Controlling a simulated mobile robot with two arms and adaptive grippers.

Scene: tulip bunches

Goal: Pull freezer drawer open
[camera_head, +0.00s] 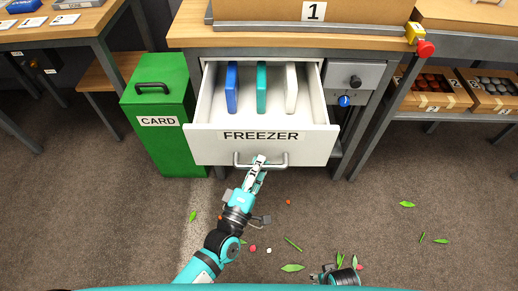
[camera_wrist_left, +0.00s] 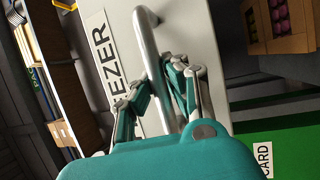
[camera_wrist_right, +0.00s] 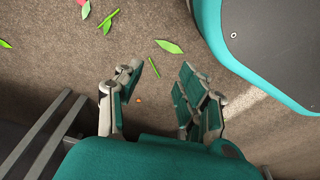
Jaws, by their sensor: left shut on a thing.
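The white freezer drawer (camera_head: 207,137), labelled FREEZER, stands pulled out from under the workbench in the head view. A blue slab (camera_head: 231,88), a teal slab (camera_head: 262,88) and a white slab (camera_head: 291,88) stand upright inside it. My left gripper (camera_head: 258,165) is shut on the metal drawer handle (camera_head: 280,164). In the left wrist view the handle (camera_wrist_left: 148,45) passes between the fingers (camera_wrist_left: 165,90). My right gripper (camera_wrist_right: 152,90) is open and empty above the floor in the right wrist view; its fingers are apart. In the head view its arm shows only at the bottom edge.
A green CARD bin (camera_head: 160,95) stands just left of the drawer. A red button (camera_head: 425,48) sits on the bench edge. Leaves and bits (camera_head: 292,267) litter the open floor.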

